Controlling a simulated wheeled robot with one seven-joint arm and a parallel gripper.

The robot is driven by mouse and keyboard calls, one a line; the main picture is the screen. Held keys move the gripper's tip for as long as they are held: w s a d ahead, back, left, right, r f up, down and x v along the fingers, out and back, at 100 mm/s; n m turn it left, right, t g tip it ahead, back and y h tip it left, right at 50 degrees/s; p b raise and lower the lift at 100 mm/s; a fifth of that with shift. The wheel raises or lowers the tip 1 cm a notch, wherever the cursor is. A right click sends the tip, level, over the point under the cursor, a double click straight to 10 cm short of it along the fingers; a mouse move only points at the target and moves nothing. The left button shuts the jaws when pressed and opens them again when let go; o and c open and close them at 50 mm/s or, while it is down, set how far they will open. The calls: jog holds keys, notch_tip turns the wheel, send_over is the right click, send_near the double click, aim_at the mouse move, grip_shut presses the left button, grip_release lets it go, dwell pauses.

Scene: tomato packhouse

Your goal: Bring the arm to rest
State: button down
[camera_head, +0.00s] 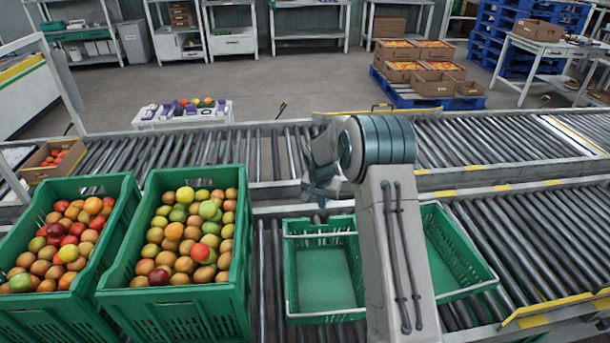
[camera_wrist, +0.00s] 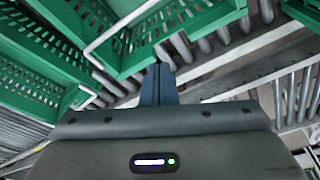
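My arm is raised over the roller conveyor in the head view, its forearm crossing in front of the green crates. My gripper (camera_head: 318,198) points down at the left end of the arm, above the rollers and near the back edge of an empty green crate (camera_head: 288,270). In the wrist view my gripper's two dark fingers (camera_wrist: 159,80) lie together, with nothing seen between them. The crate's green slatted wall and pale rim also show in the wrist view (camera_wrist: 150,55). The fingertips appear apart from the crate, though the exact gap is hard to tell.
Two green crates full of tomatoes stand at the left, one at the edge (camera_head: 20,312) and one beside it (camera_head: 180,318). Another empty green crate (camera_head: 462,250) is right of my arm. A back conveyor (camera_head: 480,140) runs across. A cardboard box (camera_head: 40,172) sits at its left end.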

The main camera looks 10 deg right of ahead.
jog(key=shift+r, duration=0.1)
jog(key=s+r+n+p, duration=0.2)
jog(key=s+r+n, duration=0.1)
jog(key=s+r, duration=1.5)
jog(key=s+r+n, duration=0.1)
jog(key=s+r, duration=0.1)
jog(key=s, duration=0.8)
jog(key=s+r+n+y+p, duration=0.1)
jog(key=s+r, duration=0.2)
jog(key=s, duration=0.7)
jog(key=shift+s+n+t, duration=0.3)
jog(key=shift+n+t, duration=0.1)
